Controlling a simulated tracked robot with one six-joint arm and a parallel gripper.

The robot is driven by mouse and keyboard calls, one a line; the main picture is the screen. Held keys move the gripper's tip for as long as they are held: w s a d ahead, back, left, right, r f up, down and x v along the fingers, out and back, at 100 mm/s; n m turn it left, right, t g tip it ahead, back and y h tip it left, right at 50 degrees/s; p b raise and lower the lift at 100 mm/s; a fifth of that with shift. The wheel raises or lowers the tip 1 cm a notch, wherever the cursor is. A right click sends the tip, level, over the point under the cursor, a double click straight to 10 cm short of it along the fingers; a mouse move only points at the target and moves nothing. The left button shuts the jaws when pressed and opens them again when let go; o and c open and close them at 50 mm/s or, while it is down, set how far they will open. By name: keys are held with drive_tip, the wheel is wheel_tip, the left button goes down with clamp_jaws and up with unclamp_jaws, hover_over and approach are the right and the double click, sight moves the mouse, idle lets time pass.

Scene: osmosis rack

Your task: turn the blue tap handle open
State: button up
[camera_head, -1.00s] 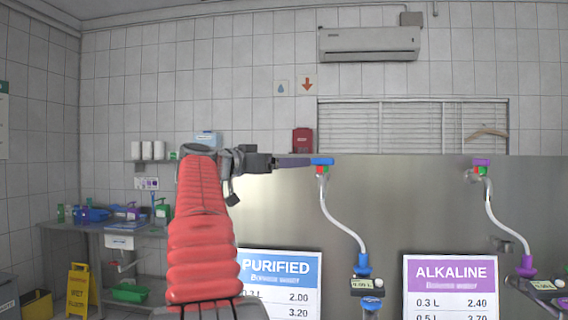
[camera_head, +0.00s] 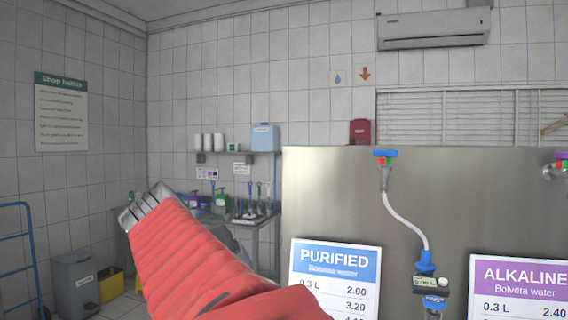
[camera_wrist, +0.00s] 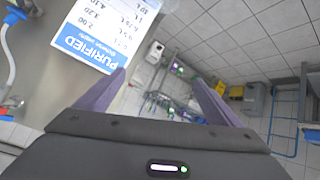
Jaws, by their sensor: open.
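The blue tap handle (camera_head: 385,153) sits at the top of the steel panel, above the PURIFIED sign, and looks level. Small red and green parts and a clear hose (camera_head: 405,220) are below it. A bit of blue at the left edge of the wrist view (camera_wrist: 6,118) is likely the same handle, mostly cut off. My gripper (camera_wrist: 160,76) is open and empty in the wrist view, its purple fingers spread beside the PURIFIED sign (camera_wrist: 100,38), away from the handle.
An ALKALINE sign (camera_head: 522,285) and another tap (camera_head: 556,168) are at the right. A sink counter (camera_head: 262,222) with bottles, a grey bin (camera_head: 76,280) and a blue trolley frame (camera_head: 20,245) are at the left. Floor shows near the bins.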

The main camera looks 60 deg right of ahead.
drive_tip(key=s+a+f+n+y, duration=0.3)
drive_tip(key=a+f, duration=0.4)
drive_tip(key=a, duration=0.3)
drive_tip(key=s+a+f+n+t+y, duration=0.1)
drive_tip(key=s+a+f+n+y, duration=0.2)
drive_tip(key=a+f, duration=0.5)
drive_tip(key=s+a+f+n+y, duration=0.3)
drive_tip(key=a+f, duration=0.5)
drive_tip(key=a, duration=0.5)
drive_tip(key=shift+s+a+t, duration=0.25)
drive_tip(key=shift+s+t, duration=0.15)
drive_tip(key=shift+s, duration=0.15)
